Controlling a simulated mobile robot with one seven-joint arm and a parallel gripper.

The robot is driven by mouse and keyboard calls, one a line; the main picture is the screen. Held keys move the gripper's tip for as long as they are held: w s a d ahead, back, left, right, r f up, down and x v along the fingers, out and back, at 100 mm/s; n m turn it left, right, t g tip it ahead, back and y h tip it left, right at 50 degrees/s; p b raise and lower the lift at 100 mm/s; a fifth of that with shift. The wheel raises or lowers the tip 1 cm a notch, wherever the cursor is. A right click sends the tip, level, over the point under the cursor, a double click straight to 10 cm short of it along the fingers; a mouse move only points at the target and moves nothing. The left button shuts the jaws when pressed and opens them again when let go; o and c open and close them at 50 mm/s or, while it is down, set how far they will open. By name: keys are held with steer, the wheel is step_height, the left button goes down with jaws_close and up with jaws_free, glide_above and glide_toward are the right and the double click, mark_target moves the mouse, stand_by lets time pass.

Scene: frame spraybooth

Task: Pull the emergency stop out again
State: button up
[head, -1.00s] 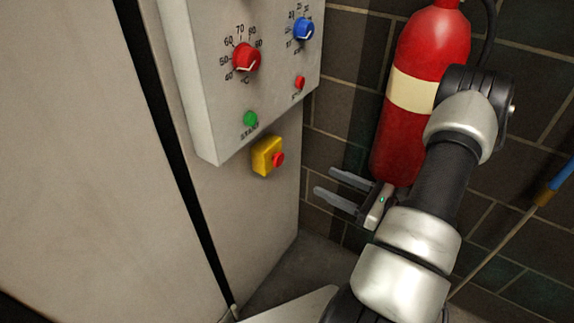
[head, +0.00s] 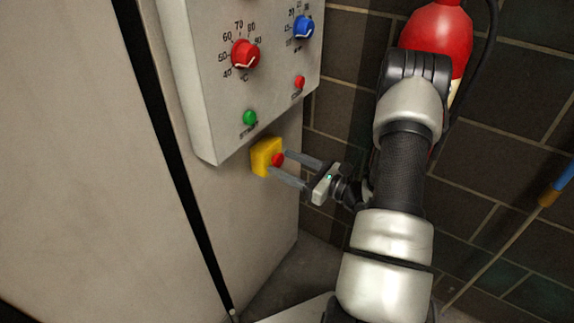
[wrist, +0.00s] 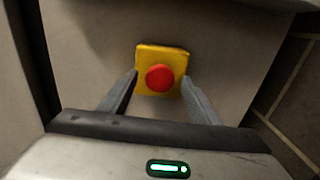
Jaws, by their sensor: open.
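The emergency stop is a red mushroom button (head: 278,160) on a yellow box (head: 263,157), fixed to the cabinet's side below the control panel. In the wrist view the red button (wrist: 160,77) faces me in the middle of the yellow box (wrist: 174,51). My gripper (head: 297,172) is open, its two fingers pointing at the box. In the wrist view its fingertips (wrist: 160,75) lie to the left and right of the button. I cannot tell whether they touch the box; the button is not gripped.
The control panel (head: 210,100) above carries a red dial (head: 245,54), a blue dial (head: 303,27), a green start button (head: 250,118) and a small red button (head: 299,82). A fire extinguisher (head: 437,27) stands behind my arm by the brick wall (head: 500,130).

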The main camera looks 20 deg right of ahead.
jaws_close()
steer(key=shift+v, duration=0.8)
jaws_free()
steer(key=shift+s+d, duration=0.1)
steer(key=shift+s, duration=0.05)
steer(key=p+v, duration=0.2)
steer(key=v, duration=1.5)
